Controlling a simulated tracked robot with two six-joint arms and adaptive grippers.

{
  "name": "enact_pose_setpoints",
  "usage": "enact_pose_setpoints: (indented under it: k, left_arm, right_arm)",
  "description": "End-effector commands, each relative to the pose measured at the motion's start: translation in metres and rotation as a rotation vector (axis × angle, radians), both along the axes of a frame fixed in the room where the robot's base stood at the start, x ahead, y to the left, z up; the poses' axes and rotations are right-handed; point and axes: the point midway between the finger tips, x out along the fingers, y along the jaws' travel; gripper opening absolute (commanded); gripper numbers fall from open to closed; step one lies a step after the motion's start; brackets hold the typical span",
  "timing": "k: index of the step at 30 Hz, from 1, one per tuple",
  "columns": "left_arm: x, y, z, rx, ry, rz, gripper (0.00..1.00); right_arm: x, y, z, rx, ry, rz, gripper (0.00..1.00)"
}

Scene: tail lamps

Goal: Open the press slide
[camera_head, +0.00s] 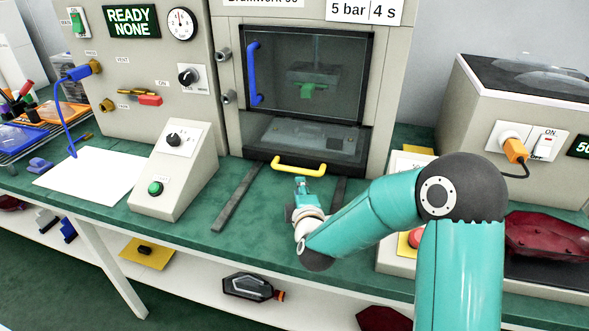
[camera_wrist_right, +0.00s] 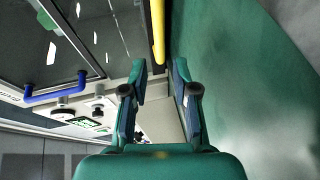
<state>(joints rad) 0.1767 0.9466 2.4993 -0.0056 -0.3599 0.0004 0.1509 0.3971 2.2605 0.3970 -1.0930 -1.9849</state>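The press (camera_head: 310,95) stands at the back of the bench, with a dark glazed door and a vertical blue door handle (camera_head: 253,75). The yellow handle (camera_head: 298,164) is a horizontal bar low on the press front, at the slide; the slide looks pushed in. My right gripper (camera_head: 301,184) is just in front of and below the yellow handle. In the right wrist view my right gripper (camera_wrist_right: 160,72) has its fingers apart with nothing gripped. The yellow handle (camera_wrist_right: 158,30) lies ahead, in line with the gap. My left gripper is not in view.
Two dark rails (camera_head: 240,196) run forward on the green bench from the press. A sloped control box (camera_head: 175,170) with a green button stands left of them. A box with a red button (camera_head: 416,238) is right, partly behind my arm.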

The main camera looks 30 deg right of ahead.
Motion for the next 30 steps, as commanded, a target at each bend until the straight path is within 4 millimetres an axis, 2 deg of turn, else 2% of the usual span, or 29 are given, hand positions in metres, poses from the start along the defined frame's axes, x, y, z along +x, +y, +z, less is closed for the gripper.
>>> enact_pose_setpoints:
  k: [9, 15, 21, 30]
  left_arm:
    - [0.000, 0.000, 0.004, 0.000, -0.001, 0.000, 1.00]
    - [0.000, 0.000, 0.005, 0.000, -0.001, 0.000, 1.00]
    - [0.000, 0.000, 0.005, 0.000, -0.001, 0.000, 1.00]
    - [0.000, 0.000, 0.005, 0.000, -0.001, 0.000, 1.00]
  right_arm:
    - [0.062, -0.031, -0.014, -0.001, -0.001, -0.001, 0.29]
    - [0.088, -0.044, -0.019, 0.001, -0.001, 0.001, 0.29]
    - [0.100, -0.049, -0.022, 0.000, 0.000, 0.002, 0.29]
    - [0.101, -0.049, -0.022, 0.001, 0.000, 0.003, 0.29]
